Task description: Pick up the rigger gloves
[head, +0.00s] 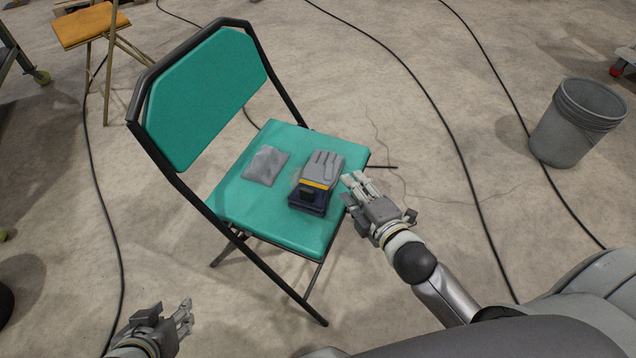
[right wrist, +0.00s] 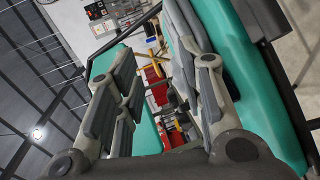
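The rigger gloves (head: 322,172), grey with a yellow band and a dark navy cuff, lie on the green seat (head: 240,200) of a folding chair, near its right edge. My right gripper (head: 352,190) is open and empty just right of the gloves, at the seat edge. In the right wrist view its two fingers (right wrist: 158,95) stand apart, and the grey gloves (right wrist: 185,35) show beyond them, partly hidden by one finger. My left gripper (head: 184,317) is at the lower left, away from the chair, empty, with its fingers seeming apart.
A grey folded cloth or pouch (head: 265,165) lies on the seat left of the gloves. The chair's green backrest (head: 205,100) rises behind. A grey bucket (head: 575,125) stands at right. Black cables (head: 440,125) cross the concrete floor.

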